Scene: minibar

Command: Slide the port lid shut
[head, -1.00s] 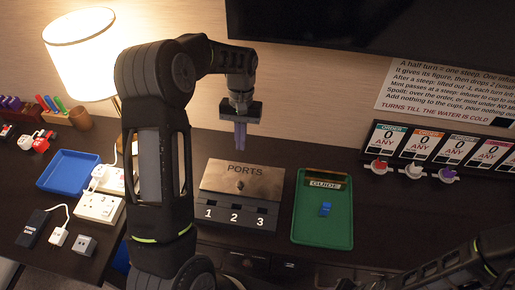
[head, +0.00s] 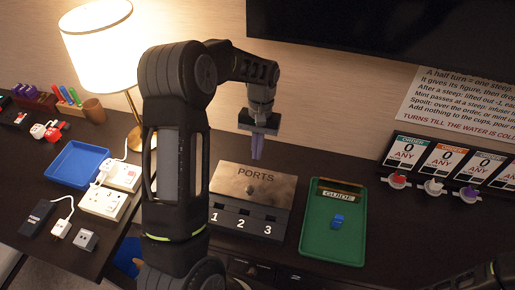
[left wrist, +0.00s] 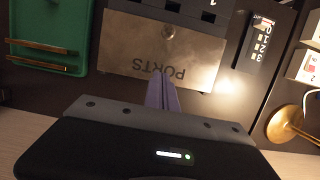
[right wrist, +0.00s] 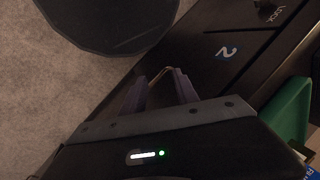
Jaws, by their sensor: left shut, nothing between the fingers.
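The port lid is a brushed metal plate (head: 252,184) marked PORTS with a small round knob (head: 250,189). It lies on the back part of the dark port box (head: 243,223), and the three slots numbered 1, 2 and 3 show uncovered in front of it. The lid also shows upside down in the left wrist view (left wrist: 190,55). My left gripper (head: 257,156) is shut and empty, pointing down above the lid's back edge, apart from the knob. My right gripper (right wrist: 158,85) is open and empty, low near a drawer front.
A green tray (head: 313,243) with a blue piece (head: 338,221) and a GUIDE strip stands right of the box. A blue tray (head: 60,178), white socket blocks (head: 103,202) and a lamp (head: 105,45) are left. Order cards (head: 450,163) stand at the right.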

